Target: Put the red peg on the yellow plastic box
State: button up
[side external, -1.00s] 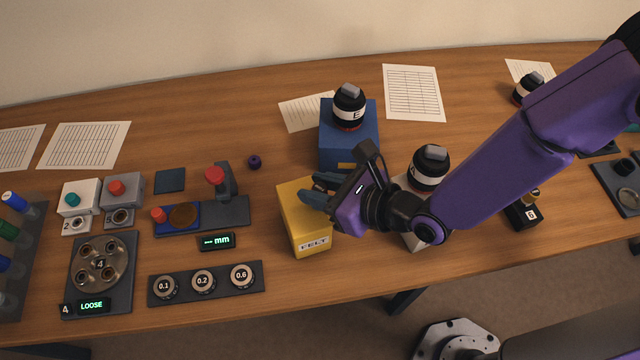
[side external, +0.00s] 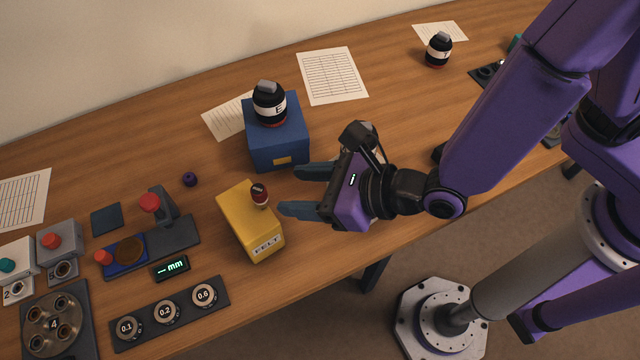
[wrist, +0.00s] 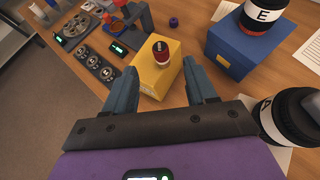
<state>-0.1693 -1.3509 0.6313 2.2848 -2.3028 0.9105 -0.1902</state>
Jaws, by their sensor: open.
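The yellow plastic box (side external: 238,222) labelled FELT stands near the front of the table; it also shows in the wrist view (wrist: 150,80). The red peg (side external: 259,195), short and dark red with a pale band, stands upright on the box's top; it also shows in the wrist view (wrist: 161,52). My gripper (side external: 293,190) is open and empty, just to the right of the box. Its fingers point toward the box and peg, apart from the peg. In the wrist view the two fingers (wrist: 160,82) are spread, with the box beyond and between them.
A blue box (side external: 277,150) carrying a black lens marked E (side external: 269,104) stands behind my gripper. Left of the yellow box are a display stand with a red knob (side external: 149,203), a small purple ring (side external: 190,179) and a rack of round weights (side external: 165,312).

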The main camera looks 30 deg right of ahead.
jog(key=shift+v, duration=1.5)
jog(key=shift+w, duration=0.1)
jog(key=w+d+r+m+t+h, duration=0.1)
jog(key=w+d+m+h, duration=0.1)
jog(key=d+m, duration=0.1)
jog(key=w+d+r+m+t+h, duration=0.1)
jog(key=w+d+r+m, duration=0.1)
jog(key=d, duration=0.3)
jog(key=w+d+r+m+h, duration=0.1)
jog(key=w+d+m+h, duration=0.1)
jog(key=w+d+m, duration=0.1)
jog(key=shift+w+d+r+m+t+h, duration=0.1)
jog(key=shift+d+r+m+t+h, duration=0.1)
jog(key=shift+d+m, duration=0.3)
jog(key=shift+w+d+r+m+t+h, duration=0.1)
jog(key=shift+d+m+t, duration=0.1)
jog(key=shift+d+m, duration=0.25)
jog(key=s+d+r+m+g+h, duration=0.1)
jog(key=s+d+m+g+h, duration=0.2)
jog(key=d+m, duration=0.6)
jog(key=s+d+m+g+h, duration=0.25)
jog(key=d+m, duration=0.35)
jog(key=d, duration=0.5)
jog(key=s+d+r+m+g+y, duration=0.1)
jog(key=s+m+g, duration=0.4)
jog(key=s, duration=0.5)
jog(key=shift+s+d+r+m+g+y, duration=0.15)
jog(key=shift+s+d+m+g+y, duration=0.4)
jog(key=shift+m+y, duration=0.55)
jog(key=shift+w, duration=0.2)
